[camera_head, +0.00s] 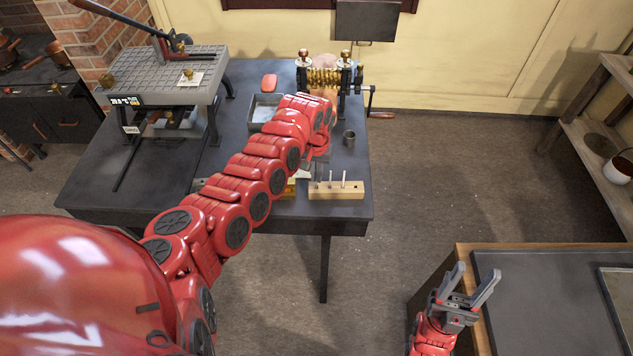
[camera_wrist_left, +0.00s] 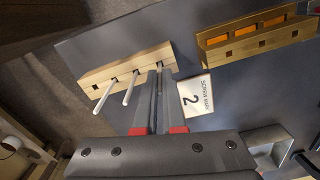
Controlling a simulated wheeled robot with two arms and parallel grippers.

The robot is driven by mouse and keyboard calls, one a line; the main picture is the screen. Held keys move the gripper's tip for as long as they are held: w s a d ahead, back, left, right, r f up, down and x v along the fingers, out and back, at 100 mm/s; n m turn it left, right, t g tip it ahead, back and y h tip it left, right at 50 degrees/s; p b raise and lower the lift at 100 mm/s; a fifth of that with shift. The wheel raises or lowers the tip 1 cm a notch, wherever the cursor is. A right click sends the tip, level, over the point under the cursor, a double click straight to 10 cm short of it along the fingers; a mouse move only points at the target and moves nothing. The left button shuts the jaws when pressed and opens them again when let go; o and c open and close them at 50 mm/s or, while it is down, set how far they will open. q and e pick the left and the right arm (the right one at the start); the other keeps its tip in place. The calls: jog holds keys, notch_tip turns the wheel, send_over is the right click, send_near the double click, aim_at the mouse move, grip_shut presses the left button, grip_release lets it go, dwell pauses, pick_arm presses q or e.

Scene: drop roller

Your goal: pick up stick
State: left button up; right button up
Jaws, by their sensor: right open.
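A light wooden block (camera_head: 350,190) with white sticks stands near the front edge of the dark table. It also shows in the left wrist view (camera_wrist_left: 93,80), with three sticks rising from its holes. Two sticks, the left one (camera_wrist_left: 104,96) and the middle one (camera_wrist_left: 131,88), stand clear of my fingers. My left gripper (camera_wrist_left: 158,76) has its fingers close together at the right stick (camera_wrist_left: 160,67); I cannot tell whether they grip it. In the head view my red left arm partly hides this spot. My right gripper (camera_head: 468,282) is open and empty beside the right-hand table.
A label card marked 2 (camera_wrist_left: 194,94) and a wooden box with orange parts (camera_wrist_left: 258,32) lie near the block. A grey press table (camera_head: 165,78) stands left.

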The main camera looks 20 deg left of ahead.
pick_arm(q)
grip_shut()
jog(key=shift+w+r, duration=0.15)
jog(key=shift+r, duration=0.3)
notch_tip(320, 180, up, 8)
jog(key=b, duration=0.3)
jog(key=shift+r+b, duration=0.15)
jog(key=shift+b, duration=0.15)
jog(key=shift+r, duration=0.4)
